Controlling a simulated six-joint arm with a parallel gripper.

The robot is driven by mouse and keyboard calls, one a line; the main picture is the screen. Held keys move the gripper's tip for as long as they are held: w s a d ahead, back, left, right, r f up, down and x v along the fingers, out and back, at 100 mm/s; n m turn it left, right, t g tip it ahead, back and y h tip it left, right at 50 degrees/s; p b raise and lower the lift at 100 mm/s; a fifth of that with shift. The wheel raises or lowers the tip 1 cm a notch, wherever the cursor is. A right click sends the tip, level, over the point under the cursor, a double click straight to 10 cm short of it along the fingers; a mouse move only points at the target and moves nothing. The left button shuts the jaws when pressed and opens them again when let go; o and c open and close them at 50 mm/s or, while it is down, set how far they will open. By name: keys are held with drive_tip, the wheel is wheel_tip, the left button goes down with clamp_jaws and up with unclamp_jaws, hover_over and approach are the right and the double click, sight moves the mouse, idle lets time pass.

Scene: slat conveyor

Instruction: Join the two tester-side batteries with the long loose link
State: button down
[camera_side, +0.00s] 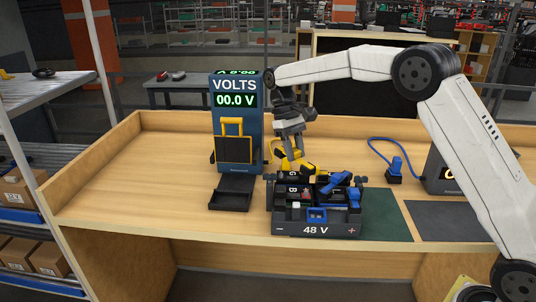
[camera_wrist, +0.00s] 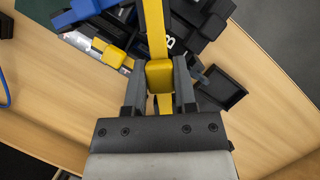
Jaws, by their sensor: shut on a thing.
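My gripper (camera_side: 291,145) is above the back of the black 48 V battery tray (camera_side: 283,229). In the wrist view, my gripper (camera_wrist: 160,82) is shut on a yellow block with a long yellow bar (camera_wrist: 154,25), which looks like the long link. The bar reaches over the batteries; whether it touches them I cannot tell. Dark batteries (camera_wrist: 190,28) with white letters sit in the tray, partly hidden by the bar. Blue links (camera_side: 335,183) lie on top at the right. A smaller yellow link (camera_wrist: 112,54) shows in the wrist view.
The blue VOLTS tester (camera_side: 226,115) reads 00.0 V, left of the tray, with a black open bin (camera_side: 232,195) before it. A blue plug (camera_side: 397,166) with a cable stands at the right. Dark mats (camera_side: 450,220) lie at the right. The left bench top is clear.

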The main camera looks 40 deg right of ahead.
drive_tip(key=shift+f, duration=0.2)
drive_tip(key=shift+f, duration=2.1)
drive_tip(key=shift+f, duration=1.15)
drive_tip(key=shift+c, duration=1.7)
unclamp_jaws()
drive_tip(key=shift+v, duration=3.9)
drive_tip(key=shift+s, duration=0.1)
